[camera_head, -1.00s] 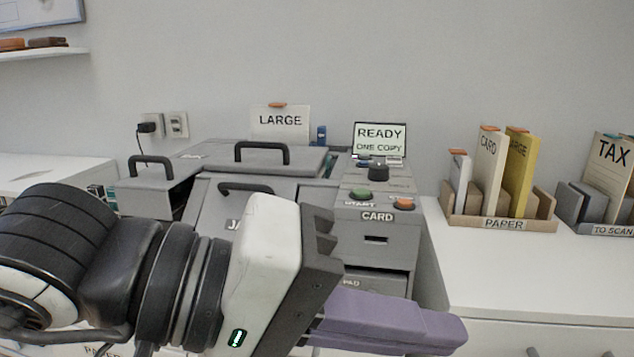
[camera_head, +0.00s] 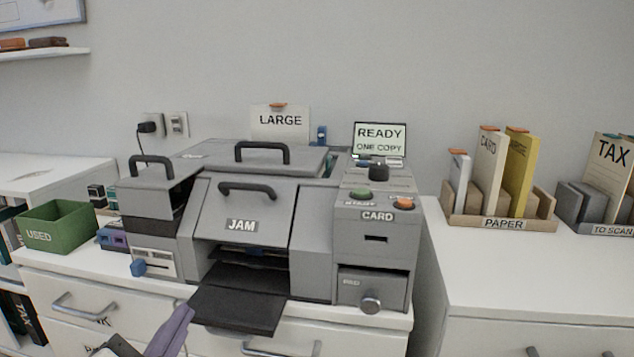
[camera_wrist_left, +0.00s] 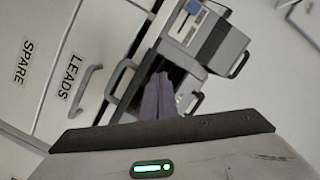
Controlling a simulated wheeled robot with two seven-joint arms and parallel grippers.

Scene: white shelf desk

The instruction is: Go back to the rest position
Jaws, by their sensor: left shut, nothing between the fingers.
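My left gripper (camera_head: 170,332) shows at the bottom left of the head view, low in front of the white drawer desk. Only its purple fingers and a dark edge show there. In the left wrist view its purple fingers (camera_wrist_left: 156,98) are together with nothing between them. They point toward the grey copier, which shows tilted there. The grey copier (camera_head: 315,220) stands on the desk, its dark output tray (camera_head: 240,308) sticking out at the front. My left gripper is left of that tray in the head view. My right gripper is not in view.
A green bin (camera_head: 55,228) marked USED stands left of the copier. A paper holder (camera_head: 490,222) and a TO SCAN holder (camera_head: 610,229) stand on the right desk. Drawer handles (camera_head: 78,308) protrude at the front. The right desktop's front is clear.

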